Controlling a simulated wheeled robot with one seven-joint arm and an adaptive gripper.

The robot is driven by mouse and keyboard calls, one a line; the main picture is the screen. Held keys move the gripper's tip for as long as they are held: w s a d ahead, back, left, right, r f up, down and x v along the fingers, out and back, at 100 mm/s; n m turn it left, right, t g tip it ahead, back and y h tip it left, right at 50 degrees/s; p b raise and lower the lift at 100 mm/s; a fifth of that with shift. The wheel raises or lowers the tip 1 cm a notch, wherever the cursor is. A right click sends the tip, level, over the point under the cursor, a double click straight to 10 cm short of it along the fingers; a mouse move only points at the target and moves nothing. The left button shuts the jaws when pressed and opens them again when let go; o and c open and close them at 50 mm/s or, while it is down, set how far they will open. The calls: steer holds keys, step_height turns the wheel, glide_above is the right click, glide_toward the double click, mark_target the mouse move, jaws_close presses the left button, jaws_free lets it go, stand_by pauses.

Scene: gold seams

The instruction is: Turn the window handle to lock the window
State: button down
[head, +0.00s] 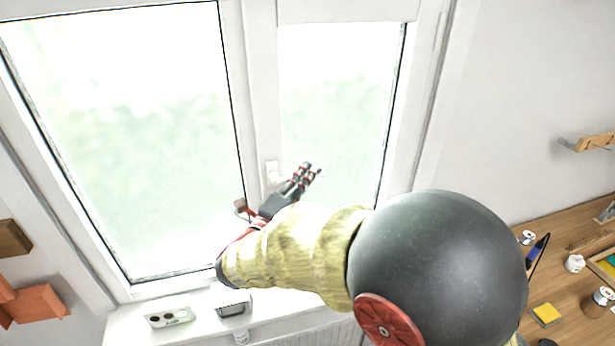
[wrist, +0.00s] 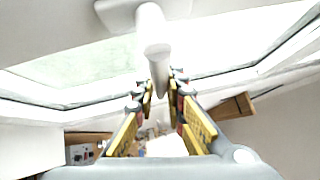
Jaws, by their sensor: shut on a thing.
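The white window handle (wrist: 152,45) is in the wrist view, its mount on the white frame at the top and its lever pointing down the picture between my fingers. My gripper (wrist: 162,84) is shut on the lever's lower end, with a dark red-jointed, yellow-padded finger on each side. In the head view, the handle's pale mount (head: 272,169) shows on the middle post of the window, just left of my gripper (head: 310,172). Most of the lever is hidden there by my fingers. The window (head: 140,130) looks closed against its frame.
A wooden desk (head: 570,255) with small jars and a yellow pad (head: 545,314) is at the right. A wooden wall bracket (head: 596,142) sticks out above it. Orange pieces (head: 35,302) are at the left.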

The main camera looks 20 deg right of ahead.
steer(key=shift+g+p, duration=0.3)
steer(key=shift+p, duration=0.2)
steer(key=shift+f+m+y+p, duration=0.15)
steer(key=shift+m+y+p, duration=0.15)
steer(key=shift+m+p, duration=0.45)
steer(key=p, duration=0.2)
steer(key=f+m+g+y+p, duration=0.1)
steer(key=p, duration=0.1)
steer(key=shift+a+f, duration=0.2)
steer(key=shift+a, duration=0.05)
steer(key=a+f+m+g+y+p, duration=0.3)
steer(key=a+f+m+y+p, duration=0.2)
steer(key=y, duration=0.5)
steer(key=shift+a+f+m+y+p, duration=0.3)
steer(key=shift+a+f+m+p, duration=0.1)
steer(key=shift+a+m, duration=0.7)
steer(key=c, duration=2)
jaws_free()
steer(key=shift+a, duration=0.1)
steer(key=shift+o, duration=0.9)
